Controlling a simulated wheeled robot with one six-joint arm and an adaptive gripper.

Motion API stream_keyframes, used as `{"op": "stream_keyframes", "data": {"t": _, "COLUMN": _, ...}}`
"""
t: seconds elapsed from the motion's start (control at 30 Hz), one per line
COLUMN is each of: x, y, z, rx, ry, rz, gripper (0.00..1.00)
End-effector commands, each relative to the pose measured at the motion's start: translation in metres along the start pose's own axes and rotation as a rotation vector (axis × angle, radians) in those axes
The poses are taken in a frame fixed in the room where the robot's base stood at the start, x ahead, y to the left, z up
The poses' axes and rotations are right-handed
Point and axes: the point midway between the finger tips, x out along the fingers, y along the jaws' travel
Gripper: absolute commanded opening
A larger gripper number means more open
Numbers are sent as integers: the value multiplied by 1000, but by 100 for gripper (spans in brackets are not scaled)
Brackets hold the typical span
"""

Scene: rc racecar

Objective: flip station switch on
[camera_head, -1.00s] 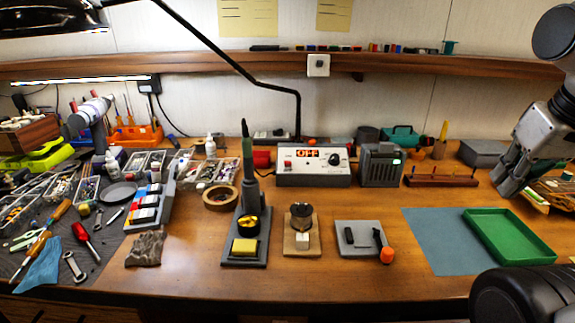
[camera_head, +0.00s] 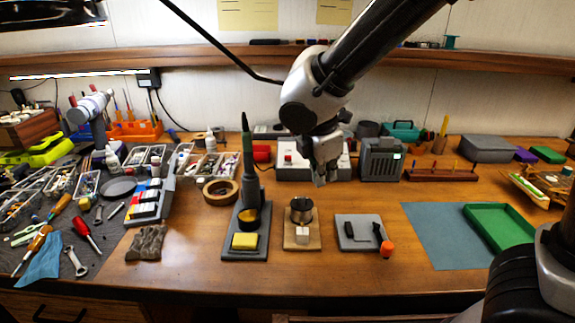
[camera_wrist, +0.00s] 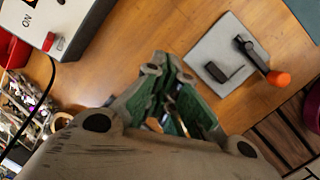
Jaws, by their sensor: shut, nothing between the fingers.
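The station (camera_head: 298,175) is a pale box at the back middle of the bench. Its red switch (camera_head: 288,159) shows at the left of its front, just left of my gripper. My arm hides its display and much of its front. In the wrist view the station (camera_wrist: 75,14) is at the upper left, with an "ON" label and the red switch (camera_wrist: 48,42). My gripper (camera_head: 320,184) hangs in front of the station, pointing down, apart from the switch. In the wrist view my gripper (camera_wrist: 161,62) has its green-padded fingers together, empty.
A soldering iron in its stand (camera_head: 247,190) rises left of my gripper. A brass coil on a wooden block (camera_head: 301,212) and a grey plate with an orange-knobbed lever (camera_head: 362,235) are in front. A grey vented box (camera_head: 381,165) stands close right of the station.

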Motion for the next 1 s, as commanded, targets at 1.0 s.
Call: {"op": "stream_keyframes", "data": {"t": 1.0, "x": -10, "y": 81, "z": -53, "rx": -1101, "ry": -77, "rz": 227, "gripper": 0}}
